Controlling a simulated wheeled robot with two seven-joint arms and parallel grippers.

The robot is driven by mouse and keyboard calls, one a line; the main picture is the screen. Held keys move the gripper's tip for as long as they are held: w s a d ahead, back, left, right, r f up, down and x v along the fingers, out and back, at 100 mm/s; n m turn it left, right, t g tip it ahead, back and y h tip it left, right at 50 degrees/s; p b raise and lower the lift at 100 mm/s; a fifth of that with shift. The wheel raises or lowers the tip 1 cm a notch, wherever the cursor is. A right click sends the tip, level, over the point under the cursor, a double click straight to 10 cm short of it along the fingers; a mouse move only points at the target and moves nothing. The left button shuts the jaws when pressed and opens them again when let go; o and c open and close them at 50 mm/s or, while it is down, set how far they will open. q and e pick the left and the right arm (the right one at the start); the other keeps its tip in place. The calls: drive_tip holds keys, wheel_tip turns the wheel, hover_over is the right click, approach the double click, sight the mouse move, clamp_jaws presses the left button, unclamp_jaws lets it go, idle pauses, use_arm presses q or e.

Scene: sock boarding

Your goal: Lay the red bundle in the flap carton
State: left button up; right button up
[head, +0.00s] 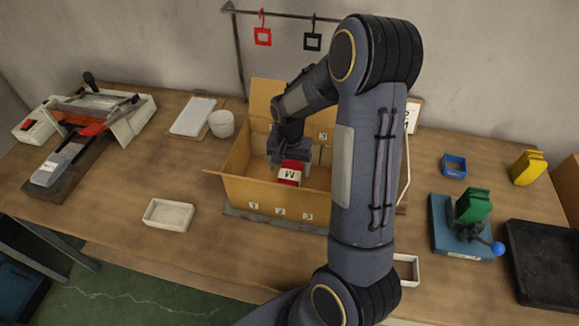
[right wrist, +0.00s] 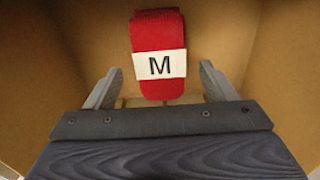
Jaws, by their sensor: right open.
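The red bundle (head: 289,172) with a white band marked M lies inside the flap carton (head: 270,196), toward its front middle. In the right wrist view the red bundle (right wrist: 158,55) lies just beyond and between the fingertips, not gripped. My right gripper (head: 288,158) reaches down into the carton and is open; its two spread fingers also show in the right wrist view (right wrist: 158,88). The carton has numbers 1, 2 and 3 on its front edge, and its flaps stand open. My right arm hides the carton's right side. My left gripper is not in view.
A machine (head: 82,140) is at the far left.

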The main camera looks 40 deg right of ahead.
wheel_tip(320, 180, up, 7)
drive_tip(key=p, duration=0.4)
wheel_tip(320, 180, up, 8)
drive_tip(key=n+t+y, duration=0.1)
hover_over(290, 175)
drive_tip(key=s+a, duration=0.3)
use_arm(q)
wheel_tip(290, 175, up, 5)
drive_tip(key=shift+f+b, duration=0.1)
drive_tip(key=shift+b, duration=0.2)
use_arm(e)
drive_tip(key=s+a+r+n+t+y, duration=0.1)
drive_tip(key=s+a+r+n+t, duration=0.1)
drive_tip(key=s+a, duration=0.4)
drive_tip(key=s+a+r+n+t+y, duration=0.1)
drive_tip(key=s+a+r+n, duration=0.3)
drive_tip(key=s, duration=0.5)
drive_tip(key=shift+a+r+n+t+y, duration=0.4)
drive_tip(key=shift+a+n+t, duration=0.4)
drive_tip(key=shift+a, duration=0.25)
drive_tip(key=shift+s+f, duration=0.1)
